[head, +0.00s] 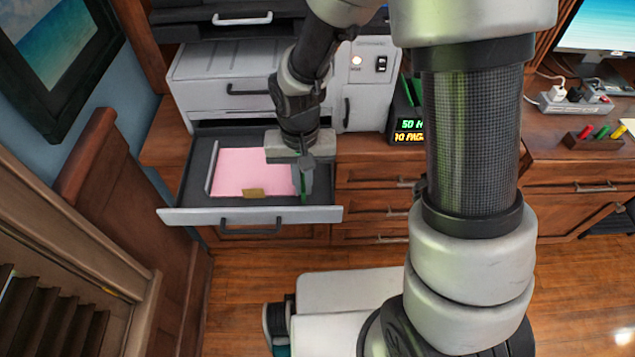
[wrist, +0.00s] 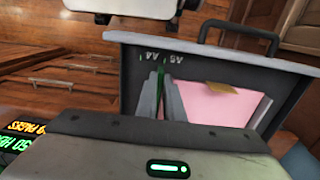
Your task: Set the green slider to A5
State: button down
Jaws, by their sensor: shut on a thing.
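The printer's paper drawer (head: 180,214) is pulled open, with pink paper (head: 240,172) inside. The green slider (wrist: 161,76) stands near the drawer's front wall; a bit of green (head: 304,188) shows at the fingertips in the head view. My gripper (head: 303,183) reaches down into the drawer's right side. In the wrist view its two fingers (wrist: 160,98) are shut on the slider and hide its lower part. Two upside-down labels show on the front wall: the A5 label (wrist: 174,61) and what looks like A4 (wrist: 148,57). The slider appears between them.
The white printer (head: 215,75) stands above the drawer on a wooden cabinet (head: 372,172). A lit display (head: 409,132) is to its right. A tan piece (head: 254,193) lies at the paper's front edge. A pale rail (head: 210,168) edges the paper's left side.

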jog(key=shift+a, duration=0.1)
jog(key=c, duration=1.9)
grip_release()
jog(key=shift+o, duration=0.2)
notch_tip(320, 180, up, 18)
jog(key=p, duration=0.3)
jog(key=shift+f+p, duration=0.25)
jog(key=shift+p, duration=0.05)
jog(key=s+d+r+t, duration=0.6)
jog(key=s+d+r, duration=0.5)
jog(key=d, duration=0.4)
notch_tip(320, 180, up, 13)
jog(key=p, duration=1.2)
jog(key=shift+w+a+r, duration=0.2)
jog(key=shift+w+a, duration=0.05)
jog(key=shift+w, duration=0.05)
